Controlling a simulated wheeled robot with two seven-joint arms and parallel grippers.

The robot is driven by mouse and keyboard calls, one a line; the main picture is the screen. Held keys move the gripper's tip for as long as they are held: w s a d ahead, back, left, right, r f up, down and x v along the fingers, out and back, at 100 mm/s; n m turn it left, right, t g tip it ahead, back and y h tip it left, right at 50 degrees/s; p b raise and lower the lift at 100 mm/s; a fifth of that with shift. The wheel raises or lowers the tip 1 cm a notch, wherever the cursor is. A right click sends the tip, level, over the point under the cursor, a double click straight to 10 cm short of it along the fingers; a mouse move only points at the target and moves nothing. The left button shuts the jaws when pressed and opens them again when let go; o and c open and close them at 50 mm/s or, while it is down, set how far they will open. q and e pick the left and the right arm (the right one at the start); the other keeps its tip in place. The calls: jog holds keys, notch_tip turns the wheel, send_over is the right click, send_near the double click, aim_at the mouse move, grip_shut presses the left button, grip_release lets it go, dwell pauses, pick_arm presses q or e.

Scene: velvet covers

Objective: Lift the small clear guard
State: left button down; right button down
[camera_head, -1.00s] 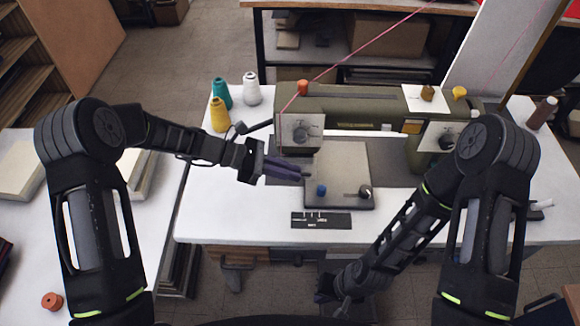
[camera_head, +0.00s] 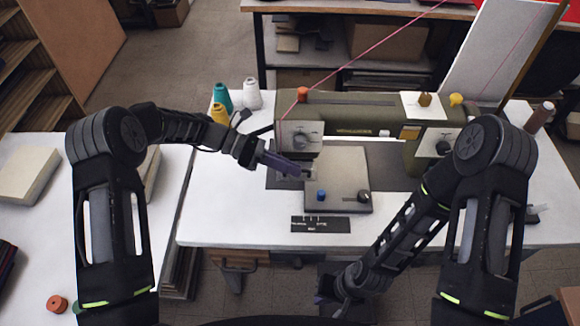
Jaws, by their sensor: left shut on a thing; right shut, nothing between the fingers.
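The sewing machine (camera_head: 345,115) is olive green and stands on a white table. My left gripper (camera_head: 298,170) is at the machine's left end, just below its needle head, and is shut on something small. The small clear guard cannot be made out at this size; the thing between the fingers is likely it, but the fingers hide it. My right gripper (camera_head: 322,298) is low in front of the table's front edge, shut and empty, well away from the machine.
A black ruler plate (camera_head: 320,224) lies near the front edge. Thread cones (camera_head: 252,94) stand at the back left. The white tabletop (camera_head: 225,215) is clear at front left.

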pick_arm(q)
jog(key=c, duration=1.8)
grip_release()
jog(key=shift+a, duration=0.15)
jog(key=shift+w+a+r, duration=0.1)
jog(key=shift+a, duration=0.2)
jog(key=b+v, duration=0.1)
jog(key=v, duration=0.6)
